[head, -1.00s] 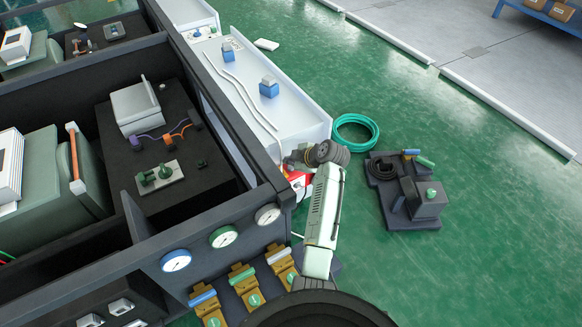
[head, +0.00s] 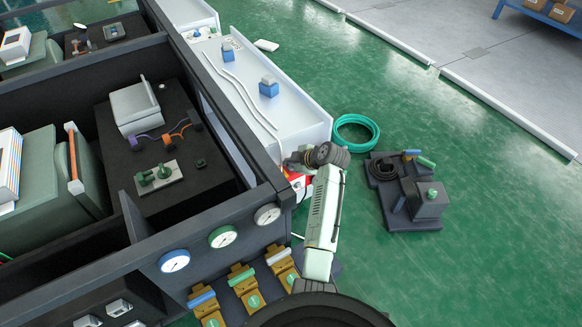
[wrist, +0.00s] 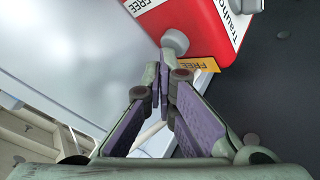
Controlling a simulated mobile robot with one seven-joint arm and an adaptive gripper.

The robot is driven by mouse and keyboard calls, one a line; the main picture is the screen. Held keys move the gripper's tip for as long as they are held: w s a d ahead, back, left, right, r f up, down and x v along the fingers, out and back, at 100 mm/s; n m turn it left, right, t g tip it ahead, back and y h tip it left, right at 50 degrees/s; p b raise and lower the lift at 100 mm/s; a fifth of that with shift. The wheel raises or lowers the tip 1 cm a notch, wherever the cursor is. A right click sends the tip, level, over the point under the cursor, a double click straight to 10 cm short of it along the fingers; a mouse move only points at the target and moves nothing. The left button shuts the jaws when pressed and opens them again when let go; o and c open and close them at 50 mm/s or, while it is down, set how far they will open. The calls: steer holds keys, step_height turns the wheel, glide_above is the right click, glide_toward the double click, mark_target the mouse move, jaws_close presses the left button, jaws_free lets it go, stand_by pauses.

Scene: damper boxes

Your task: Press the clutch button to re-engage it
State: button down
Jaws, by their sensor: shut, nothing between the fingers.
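A red box (wrist: 205,25) with white "FREE" labels shows at the top of the wrist view. A round grey button (wrist: 175,42) stands out from its near lower corner, and a yellow "FREE" tag (wrist: 205,66) sits beside it. My gripper (wrist: 164,62) is shut and empty, its fingertips just below the button in the picture; I cannot tell whether they touch it. In the head view the red box (head: 298,181) is mostly hidden by my arm, and the button cannot be made out.
A dark-framed bay with gauges (head: 174,261) stands left of my arm. A pale bench (head: 290,105) with blue blocks lies behind. A teal hose coil (head: 355,120) and a dark pallet (head: 388,203) with equipment lie right on the open green floor.

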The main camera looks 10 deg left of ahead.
mark_target(289, 169)
steer(key=shift+f, duration=0.2)
stand_by(0.4)
steer(key=shift+r+p, duration=0.4)
steer(key=shift+r, duration=0.45)
steer(key=shift+r+p, duration=1.65)
steer(key=shift+r, duration=0.95)
steer(key=shift+f, duration=0.1)
